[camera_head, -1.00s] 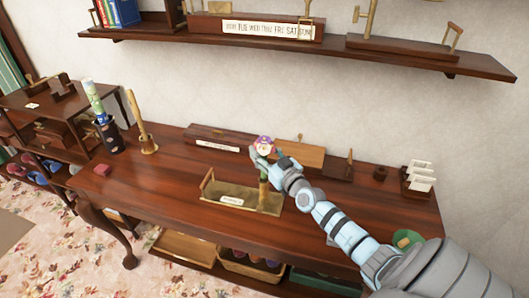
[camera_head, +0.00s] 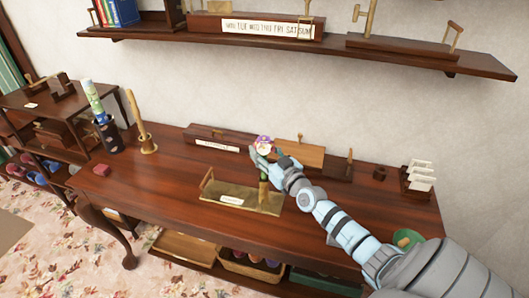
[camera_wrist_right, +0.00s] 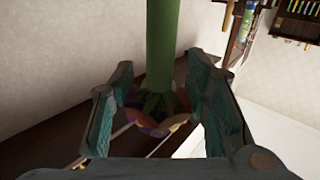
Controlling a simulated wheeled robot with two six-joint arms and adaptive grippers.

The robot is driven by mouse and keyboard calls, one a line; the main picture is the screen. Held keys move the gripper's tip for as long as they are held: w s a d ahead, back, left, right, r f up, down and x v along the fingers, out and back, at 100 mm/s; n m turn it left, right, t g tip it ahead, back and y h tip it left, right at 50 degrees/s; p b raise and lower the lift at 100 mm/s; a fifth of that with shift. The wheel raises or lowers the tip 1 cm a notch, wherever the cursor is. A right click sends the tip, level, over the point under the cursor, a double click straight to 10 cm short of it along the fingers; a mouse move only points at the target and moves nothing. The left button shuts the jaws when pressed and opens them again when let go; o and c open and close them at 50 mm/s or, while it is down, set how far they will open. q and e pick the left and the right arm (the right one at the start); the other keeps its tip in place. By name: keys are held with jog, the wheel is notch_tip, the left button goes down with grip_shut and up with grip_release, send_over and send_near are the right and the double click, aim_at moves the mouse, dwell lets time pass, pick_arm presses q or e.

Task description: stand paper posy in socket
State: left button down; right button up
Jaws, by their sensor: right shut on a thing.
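The paper posy has a purple, white and red head (camera_head: 264,144) and a green stem (camera_wrist_right: 162,45). My right gripper (camera_head: 263,160) is shut on the posy and holds it roughly upright, head up, over the right end of a brass tray (camera_head: 228,187). In the right wrist view the stem runs between the two fingers (camera_wrist_right: 160,108), with the colourful petals (camera_wrist_right: 152,127) beyond. The lower stem reaches down near the tray's right end. I cannot tell which part is the socket, or whether the stem's end is inside anything. My left gripper is not in view.
Behind the gripper is a long wooden block (camera_head: 212,137). A rack of white cards (camera_head: 420,180) and a green dish (camera_head: 407,238) are right.

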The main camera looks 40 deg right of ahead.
aim_at(264, 177)
jog(key=shift+f+b, duration=2.6)
jog(key=shift+f, duration=0.05)
jog(key=o, duration=1.2)
